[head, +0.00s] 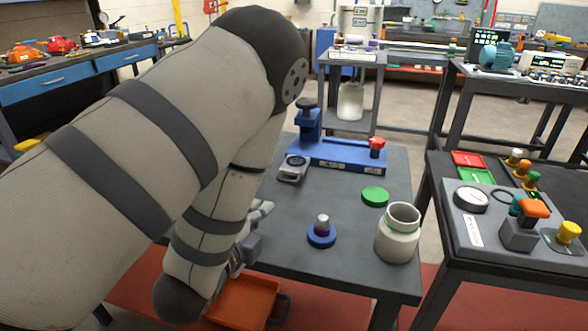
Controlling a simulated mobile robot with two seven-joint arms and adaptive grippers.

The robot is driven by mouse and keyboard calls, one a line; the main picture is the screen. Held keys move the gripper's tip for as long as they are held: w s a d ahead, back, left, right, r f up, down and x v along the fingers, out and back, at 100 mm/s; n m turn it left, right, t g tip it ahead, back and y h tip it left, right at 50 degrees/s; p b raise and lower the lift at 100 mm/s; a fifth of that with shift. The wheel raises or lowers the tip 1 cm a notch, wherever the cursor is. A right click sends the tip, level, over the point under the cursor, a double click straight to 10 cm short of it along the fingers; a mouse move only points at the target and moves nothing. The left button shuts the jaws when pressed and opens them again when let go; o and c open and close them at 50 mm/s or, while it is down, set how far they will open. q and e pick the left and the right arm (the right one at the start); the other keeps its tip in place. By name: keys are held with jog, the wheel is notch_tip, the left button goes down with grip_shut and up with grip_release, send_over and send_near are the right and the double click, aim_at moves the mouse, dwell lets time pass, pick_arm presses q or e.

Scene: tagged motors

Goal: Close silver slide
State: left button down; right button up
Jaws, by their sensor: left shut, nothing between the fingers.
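A silver-grey piece (293,168) with a dark opening lies on the grey table, beside the left end of a blue fixture (340,155). It is the only silver slide-like part I can make out, and I cannot tell how far open it is. The fixture has a black-topped blue post at its left and a red knob (377,145) at its right. My left gripper (262,212) is shut and empty, low at the table's left edge, nearer than the silver piece and apart from it. My left arm hides part of it and the table's left side. My right gripper is not in view.
A blue disc with a silver peg (322,233), a green disc (375,196) and a pale jar (398,235) stand on the table. An orange bin (240,300) sits low at the front. A side table (440,200) with a control panel stands at right.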

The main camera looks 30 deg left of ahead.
pick_arm(q)
jog(key=shift+w, duration=0.3)
jog(key=w+b, duration=0.1)
jog(key=w+f+b, duration=0.1)
jog(key=shift+w+a+f+b, duration=0.1)
jog(key=shift+a+f+b, duration=0.15)
jog(key=shift+b, duration=0.1)
jog(key=x, duration=0.6)
jog(key=r+x, duration=0.1)
jog(key=x, duration=0.2)
jog(key=shift+w+a+b, duration=0.1)
jog(key=shift+w+b, duration=0.15)
jog(key=shift+b, duration=0.15)
jog(key=shift+w, duration=0.4)
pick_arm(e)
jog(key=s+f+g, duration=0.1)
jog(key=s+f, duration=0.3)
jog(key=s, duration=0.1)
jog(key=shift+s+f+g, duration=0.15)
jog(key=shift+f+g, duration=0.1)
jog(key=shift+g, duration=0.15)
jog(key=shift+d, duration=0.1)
